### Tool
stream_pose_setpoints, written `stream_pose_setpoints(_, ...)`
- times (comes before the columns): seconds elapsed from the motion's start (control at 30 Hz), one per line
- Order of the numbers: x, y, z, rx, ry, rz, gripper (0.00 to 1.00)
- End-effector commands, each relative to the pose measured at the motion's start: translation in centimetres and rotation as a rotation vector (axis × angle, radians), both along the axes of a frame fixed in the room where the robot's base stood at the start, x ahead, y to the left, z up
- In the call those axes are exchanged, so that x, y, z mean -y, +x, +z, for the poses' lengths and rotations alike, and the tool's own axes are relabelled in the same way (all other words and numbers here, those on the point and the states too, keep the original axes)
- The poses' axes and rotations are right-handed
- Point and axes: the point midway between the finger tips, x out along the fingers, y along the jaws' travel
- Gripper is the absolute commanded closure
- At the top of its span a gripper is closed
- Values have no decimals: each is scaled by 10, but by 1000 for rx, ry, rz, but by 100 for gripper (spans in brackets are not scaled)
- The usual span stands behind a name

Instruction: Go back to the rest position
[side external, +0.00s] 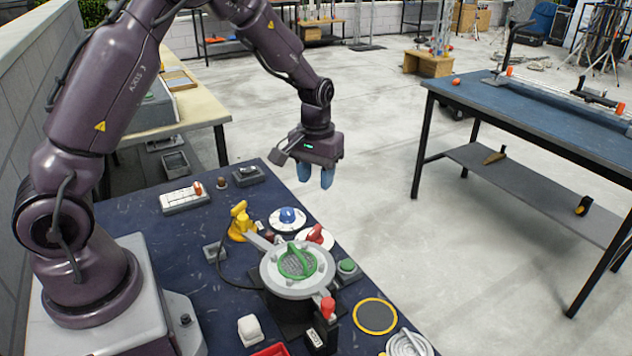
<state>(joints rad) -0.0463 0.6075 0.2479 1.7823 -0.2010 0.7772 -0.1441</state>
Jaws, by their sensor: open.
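My gripper (316,177) hangs from my purple arm above the far right edge of the dark blue table (130,222). Its two blue fingertips point down and stand apart, with nothing between them. It is clear of the table top and of the things on it. My arm reaches up from its base at the left and bends down to the gripper.
A round grey device with a green handle (297,262) stands mid-table. Around it are a yellow part (240,221), a blue-knobbed dial (288,217), a red knob (316,233) and a green button (347,266). A white block (250,329) lies in front. Open floor lies right.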

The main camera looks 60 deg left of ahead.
Motion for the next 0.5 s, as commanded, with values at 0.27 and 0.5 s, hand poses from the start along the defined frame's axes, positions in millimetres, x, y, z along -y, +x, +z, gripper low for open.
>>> stream_pose_setpoints(0.27,1,-9,-4,-32,-4,-27,60)
stream_pose_setpoints(0.5,30,-56,38,-41,-39,-155,60)
